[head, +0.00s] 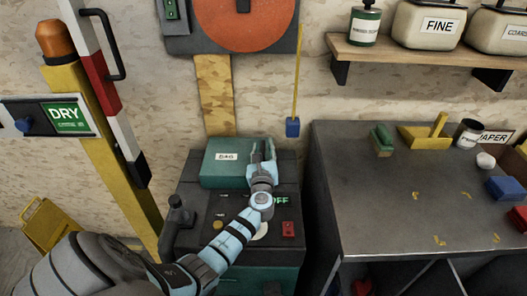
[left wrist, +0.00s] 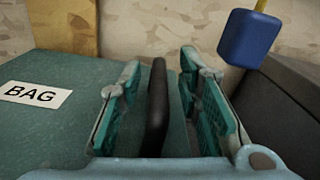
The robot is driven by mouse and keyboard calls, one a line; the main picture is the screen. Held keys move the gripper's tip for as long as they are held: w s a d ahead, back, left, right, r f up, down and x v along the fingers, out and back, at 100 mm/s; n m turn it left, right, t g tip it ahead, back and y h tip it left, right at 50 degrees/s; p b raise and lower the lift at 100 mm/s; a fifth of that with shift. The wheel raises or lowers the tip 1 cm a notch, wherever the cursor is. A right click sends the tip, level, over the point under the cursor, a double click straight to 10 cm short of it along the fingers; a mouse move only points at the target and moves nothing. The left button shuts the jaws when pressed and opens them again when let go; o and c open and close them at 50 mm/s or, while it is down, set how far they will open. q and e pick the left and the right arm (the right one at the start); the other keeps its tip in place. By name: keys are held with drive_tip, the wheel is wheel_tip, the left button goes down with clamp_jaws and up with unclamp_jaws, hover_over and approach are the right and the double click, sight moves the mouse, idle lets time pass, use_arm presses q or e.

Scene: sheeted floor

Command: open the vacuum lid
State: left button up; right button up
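The vacuum (head: 275,206) is a dark cabinet with a green body, standing against the wall. Its green lid (head: 213,173) is down and carries a BAG label; the lid also shows in the left wrist view (left wrist: 45,130). A black upright handle (left wrist: 157,105) stands at the lid's right part. My left gripper (head: 262,152) is over the lid's right end. In the left wrist view its two green-padded fingers (left wrist: 160,65) are open, one on each side of the handle, with a gap visible on both sides. My right gripper is not in view.
A grey workbench (head: 400,200) with a brush, blocks and a can stands to the right. A blue weight (head: 292,127) hangs on a yellow cord behind the lid. A yellow post (head: 95,140) and striped bar stand left. A shelf (head: 400,55) holds containers above.

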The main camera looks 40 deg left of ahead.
use_arm(q)
drive_tip(key=shift+a+r, duration=0.1)
clamp_jaws()
drive_tip(key=shift+w, duration=0.1)
idle(0.3)
